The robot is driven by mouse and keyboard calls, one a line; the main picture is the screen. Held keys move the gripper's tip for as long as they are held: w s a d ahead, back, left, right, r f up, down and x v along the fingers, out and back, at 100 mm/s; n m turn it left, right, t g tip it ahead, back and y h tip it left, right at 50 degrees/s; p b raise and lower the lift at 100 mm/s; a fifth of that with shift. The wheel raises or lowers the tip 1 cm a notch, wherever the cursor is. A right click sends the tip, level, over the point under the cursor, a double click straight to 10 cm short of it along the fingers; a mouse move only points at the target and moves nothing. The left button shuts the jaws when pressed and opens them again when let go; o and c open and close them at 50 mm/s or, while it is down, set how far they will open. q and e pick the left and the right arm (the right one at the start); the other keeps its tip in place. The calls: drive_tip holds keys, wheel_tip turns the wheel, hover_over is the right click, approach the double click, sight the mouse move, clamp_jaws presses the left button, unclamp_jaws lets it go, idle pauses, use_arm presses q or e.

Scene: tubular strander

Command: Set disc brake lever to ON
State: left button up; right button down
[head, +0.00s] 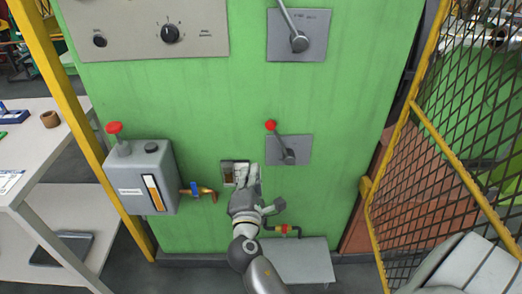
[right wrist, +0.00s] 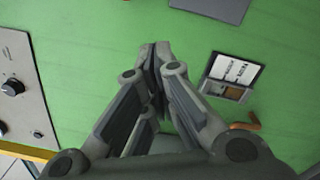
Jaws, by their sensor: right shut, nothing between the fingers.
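A lever with a red knob (head: 270,125) sits on a small grey plate (head: 304,150) on the green cabinet; its arm leans up and to the left from its pivot. A second lever (head: 298,40) on a larger grey plate (head: 318,22) is above it, its arm also leaning up-left and its end cut off. No readable label shows which is the disc brake lever. My right gripper (head: 250,174) is below and left of the red-knobbed lever, apart from it. In the right wrist view its fingers (right wrist: 157,52) are shut and empty. My left gripper is not in view.
A small recessed box with a white label (right wrist: 235,72) is beside my right gripper. A grey tank (head: 140,180) with a red-topped cap is left. A control panel (head: 140,45) is upper left. A yellow mesh fence (head: 455,150) stands right, a table (head: 30,150) left.

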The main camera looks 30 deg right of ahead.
sight(280, 141)
drive_tip(key=w+d+r+p, duration=0.1)
drive_tip(key=w+d+p, duration=0.2)
drive_tip(key=w+d, duration=0.4)
drive_tip(key=shift+d+r, duration=0.4)
drive_tip(key=shift+d, duration=0.6)
drive_tip(key=shift+s+d+r+m, duration=0.15)
drive_tip(key=shift+d+r+m, duration=0.05)
drive_tip(key=shift+r+m, duration=0.1)
drive_tip(key=shift+d+r+m, duration=0.1)
drive_tip(key=shift+d+m, duration=0.05)
drive_tip(key=shift+m, duration=0.15)
drive_tip(key=s+d+r+m+p, duration=0.2)
drive_tip(key=s+d+m, duration=0.3)
drive_tip(key=d+m, duration=0.3)
drive_tip(key=shift+m+p, duration=0.6)
drive_tip(key=shift+m, duration=0.1)
